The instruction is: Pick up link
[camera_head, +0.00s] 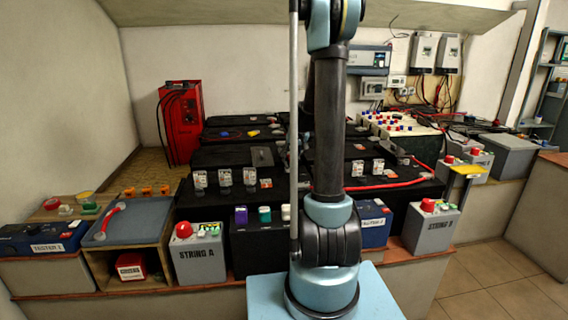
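A short red link (109,221) with pale ends lies on a blue-grey tray (150,222) at the left, set on a wooden shelf unit. A longer red cable or bar (392,184) lies across the black battery top right of my arm. I cannot tell for sure which of these the task calls the link. My arm rises in the middle of the view from its light blue base and leaves the top of the picture. My gripper does not show, so its state is hidden. The arm covers part of the batteries behind it.
The grey STRING A box (199,262) and STRING B box (430,230) have red knobs. A blue TESTER 1 box (42,240) stands far left, and a red box (131,267) sits under the tray. Black batteries (235,158) fill the middle. Open floor shows at right.

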